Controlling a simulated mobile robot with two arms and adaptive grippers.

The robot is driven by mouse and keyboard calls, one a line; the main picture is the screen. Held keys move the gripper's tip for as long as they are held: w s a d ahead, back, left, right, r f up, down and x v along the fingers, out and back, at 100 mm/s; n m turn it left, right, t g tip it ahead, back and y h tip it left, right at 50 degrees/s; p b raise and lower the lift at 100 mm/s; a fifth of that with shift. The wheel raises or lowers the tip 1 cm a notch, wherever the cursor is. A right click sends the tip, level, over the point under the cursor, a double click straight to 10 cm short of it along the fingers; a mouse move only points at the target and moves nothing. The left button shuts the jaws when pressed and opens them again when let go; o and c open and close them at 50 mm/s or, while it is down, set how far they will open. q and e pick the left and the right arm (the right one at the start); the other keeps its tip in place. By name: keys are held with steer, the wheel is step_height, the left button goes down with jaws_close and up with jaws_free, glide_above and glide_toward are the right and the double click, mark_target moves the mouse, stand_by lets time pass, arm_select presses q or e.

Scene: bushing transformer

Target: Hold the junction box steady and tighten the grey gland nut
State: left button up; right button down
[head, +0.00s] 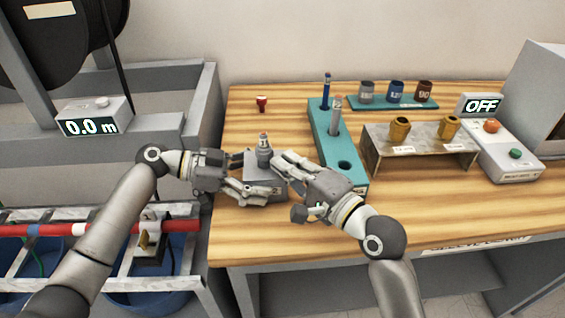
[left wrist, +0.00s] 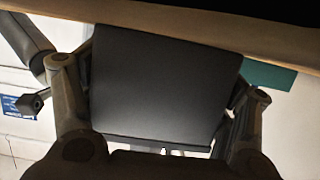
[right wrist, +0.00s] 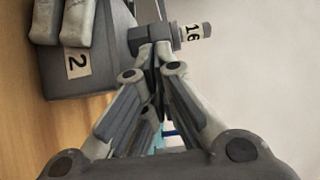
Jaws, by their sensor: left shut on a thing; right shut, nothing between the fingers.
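The grey junction box (head: 264,187) sits near the table's front left, with a label reading 2 on it in the right wrist view (right wrist: 90,80). The grey gland (head: 264,152) stands upright on its top; in the right wrist view the gland (right wrist: 163,37) has a tag marked 16. My left gripper (head: 247,176) is shut on the box from the left; the box's dark face (left wrist: 165,85) fills the space between its fingers. My right gripper (head: 279,162) is shut and empty, its tips (right wrist: 153,50) right beside the gland nut; I cannot tell whether they touch it.
A teal rack (head: 322,138) with upright tools stands just behind my right gripper. Further right are a grey stand (head: 378,152) with brass fittings, a teal tray (head: 418,104) with several cups, and an OFF panel (head: 495,150). A small red part (head: 262,104) stands behind the box.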

mark_target(266, 178)
steer(key=shift+w+a, duration=0.1)
steer(key=shift+a, duration=0.45)
steer(key=shift+a, duration=0.1)
steer(key=shift+a, duration=0.2)
steer(key=shift+s+a, duration=0.2)
steer(key=shift+a, duration=0.25)
steer(key=shift+s+a, duration=0.2)
steer(key=shift+a, duration=0.25)
steer(key=shift+s+a, duration=0.1)
steer(key=shift+a, duration=0.25)
steer(key=shift+a+f, duration=0.1)
steer(key=shift+a, duration=0.05)
stand_by(0.3)
stand_by(0.5)
